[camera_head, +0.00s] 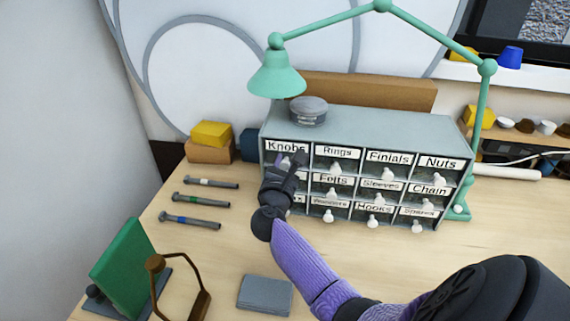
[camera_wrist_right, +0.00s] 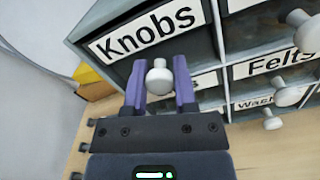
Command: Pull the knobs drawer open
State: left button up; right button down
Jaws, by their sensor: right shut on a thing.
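The knobs drawer (camera_wrist_right: 140,38) is the top-left drawer of the grey cabinet (camera_head: 375,128), and its label (camera_head: 287,147) shows in the head view. Its front looks flush with the cabinet in the head view. My right gripper (camera_wrist_right: 159,84) is at this drawer, shut on its white round knob (camera_wrist_right: 159,76), with one purple finger on each side. In the head view my right gripper (camera_head: 291,163) and forearm cover part of the left column of drawers. My left gripper is not in view.
Neighbouring knobs, such as the Rings knob (camera_head: 336,167), stick out close by. A green lamp (camera_head: 277,80) reaches over the cabinet, and a round tin (camera_head: 309,111) sits on top. A grey pad (camera_head: 264,295) lies in front.

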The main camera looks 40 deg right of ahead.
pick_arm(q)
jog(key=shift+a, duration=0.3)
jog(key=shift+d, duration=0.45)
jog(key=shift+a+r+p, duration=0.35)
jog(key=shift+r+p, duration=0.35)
pick_arm(e)
jog(key=v, duration=0.9)
jog(key=shift+a, duration=0.1)
jog(key=shift+c, duration=2.3)
grip_release()
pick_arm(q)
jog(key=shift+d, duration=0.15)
pick_arm(e)
jog(key=shift+o, duration=0.3)
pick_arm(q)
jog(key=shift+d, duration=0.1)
